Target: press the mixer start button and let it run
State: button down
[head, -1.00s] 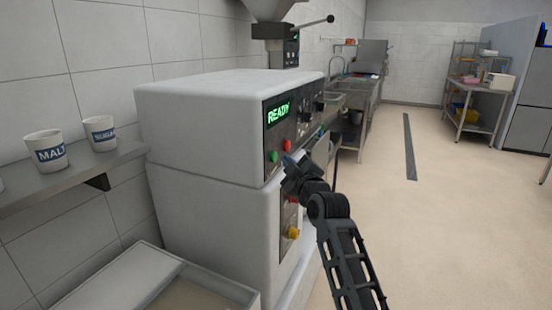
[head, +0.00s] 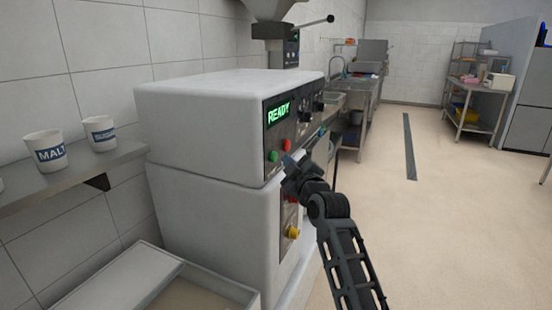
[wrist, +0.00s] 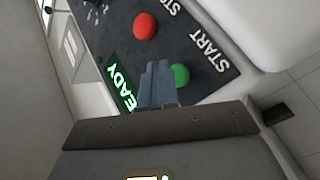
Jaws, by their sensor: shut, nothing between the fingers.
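The white mixer (head: 205,110) stands against the wall, with a dark control panel on its right-facing side. Its green display (head: 279,113) reads READY. A green button (head: 273,157) and a red button (head: 287,146) sit below the display. In the wrist view the green button (wrist: 180,75) lies beside the word START, and the red button (wrist: 145,26) beside a partly cut-off label. My gripper (head: 288,161) is shut and empty, just in front of the panel close to the green button. In the wrist view its fingertips (wrist: 158,72) overlap the button's edge; I cannot tell whether they touch.
A yellow knob (head: 293,232) sits lower on the mixer's front. A shelf (head: 75,168) with labelled cups (head: 46,151) is at left, above an open bin (head: 120,282). Sinks stand behind. The floor to the right is clear.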

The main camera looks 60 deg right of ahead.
jog(key=shift+w, duration=0.1)
dwell(0.6)
jog(key=shift+w, duration=0.35)
jog(key=shift+w+a, duration=0.1)
jog(key=shift+w, duration=0.35)
dwell(0.7)
jog(key=shift+s, duration=0.9)
jog(key=shift+s+d+b, duration=0.15)
jog(key=shift+s+b, duration=0.15)
jog(key=shift+s, duration=0.95)
jog(key=shift+s+d+b, duration=0.1)
jog(key=shift+s+b, duration=0.2)
jog(key=shift+s, duration=0.95)
